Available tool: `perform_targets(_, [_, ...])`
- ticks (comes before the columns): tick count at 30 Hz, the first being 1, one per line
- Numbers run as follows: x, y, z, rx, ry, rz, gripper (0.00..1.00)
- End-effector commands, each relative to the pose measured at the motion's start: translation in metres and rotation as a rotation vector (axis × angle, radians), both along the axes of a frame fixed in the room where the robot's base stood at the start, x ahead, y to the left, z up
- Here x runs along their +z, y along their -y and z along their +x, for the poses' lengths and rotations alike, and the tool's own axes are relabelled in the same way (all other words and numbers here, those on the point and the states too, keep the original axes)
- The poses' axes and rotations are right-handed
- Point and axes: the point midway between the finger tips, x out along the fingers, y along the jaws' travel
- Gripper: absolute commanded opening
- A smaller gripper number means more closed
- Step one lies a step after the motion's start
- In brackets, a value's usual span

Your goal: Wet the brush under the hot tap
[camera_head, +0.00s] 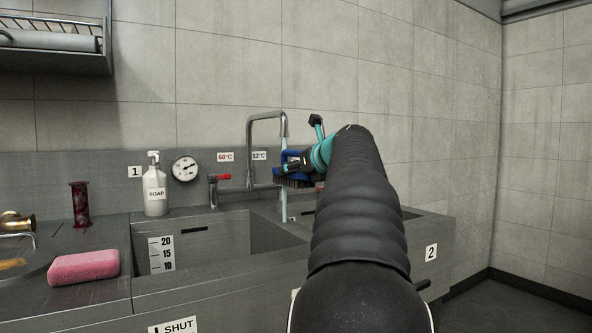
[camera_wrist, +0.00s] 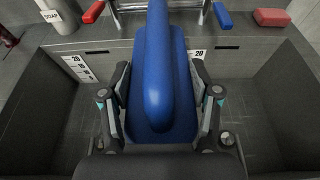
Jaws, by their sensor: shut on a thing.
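My gripper (camera_head: 303,162) is shut on the blue brush (camera_head: 291,155), with its dark bristles facing down, beside the tap spout. In the wrist view the brush's blue handle (camera_wrist: 155,75) lies between the fingers of my gripper (camera_wrist: 161,92). The steel tap (camera_head: 267,115) has a tall bent spout, with a thin water stream (camera_head: 284,204) below it. The stream shows above and below the brush; I cannot tell whether it touches the bristles. The red lever (camera_head: 223,177) is left of the spout. A blue lever (camera_wrist: 222,15) shows in the wrist view.
Labels read 60°C (camera_head: 225,157) and 12°C (camera_head: 260,156). The left basin (camera_head: 190,242) has a level scale (camera_head: 161,254). A soap bottle (camera_head: 155,190), round gauge (camera_head: 184,168), dark red cylinder (camera_head: 79,204) and pink sponge (camera_head: 84,267) are to the left. My arm hides much of the right basin.

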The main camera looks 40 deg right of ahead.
Motion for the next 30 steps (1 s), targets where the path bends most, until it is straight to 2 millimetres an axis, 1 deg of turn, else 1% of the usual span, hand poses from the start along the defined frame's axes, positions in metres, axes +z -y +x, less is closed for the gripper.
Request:
perform_targets(8, [0.001,-0.002,0.0,0.0,0.001,-0.001,0.21])
perform_targets(30, [0.001,-0.051,0.002,0.001,0.002,-0.001,0.21])
